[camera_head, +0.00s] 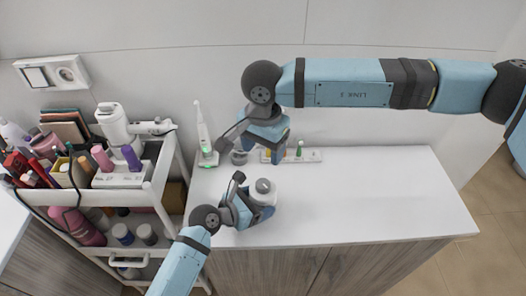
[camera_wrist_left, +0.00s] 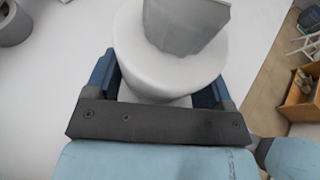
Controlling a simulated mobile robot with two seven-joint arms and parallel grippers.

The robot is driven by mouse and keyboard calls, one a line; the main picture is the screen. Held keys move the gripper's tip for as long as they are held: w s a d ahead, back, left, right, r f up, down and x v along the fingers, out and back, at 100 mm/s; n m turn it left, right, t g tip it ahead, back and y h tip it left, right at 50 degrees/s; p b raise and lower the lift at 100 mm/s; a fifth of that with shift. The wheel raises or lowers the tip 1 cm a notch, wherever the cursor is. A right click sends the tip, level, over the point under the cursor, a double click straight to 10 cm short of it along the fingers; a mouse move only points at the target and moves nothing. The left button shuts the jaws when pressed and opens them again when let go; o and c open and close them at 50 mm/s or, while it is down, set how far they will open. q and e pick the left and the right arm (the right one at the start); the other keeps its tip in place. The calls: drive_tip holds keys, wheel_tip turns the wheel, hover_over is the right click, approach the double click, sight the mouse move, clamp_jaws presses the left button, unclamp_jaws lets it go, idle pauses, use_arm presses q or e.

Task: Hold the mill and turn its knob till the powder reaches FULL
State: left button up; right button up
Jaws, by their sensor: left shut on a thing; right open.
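The mill (camera_head: 263,188) is a white, rounded body with a grey top, standing upright on the white counter. In the left wrist view the mill (camera_wrist_left: 150,60) shows a grey, block-like knob (camera_wrist_left: 187,24) on its top. My left gripper (camera_head: 251,207) is shut on the mill, with blue fingers on both sides of its body. In the left wrist view the left gripper (camera_wrist_left: 155,88) sits around the mill's lower part. My right gripper (camera_head: 266,142) is open and empty above the counter, behind the mill. No powder level or FULL mark can be made out.
A small grey round container (camera_head: 239,157) and a white upright device with a green light (camera_head: 206,145) stand at the back left. A pale tray (camera_head: 308,156) with a green item lies behind. A loaded cart (camera_head: 150,195) stands left. The counter's right side (camera_head: 400,195) is clear.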

sight(263, 183)
wheel_tip(263, 183, down, 12)
drive_tip(key=m, duration=1.4)
drive_tip(key=shift+m, duration=0.4)
drive_tip(key=c, duration=0.9)
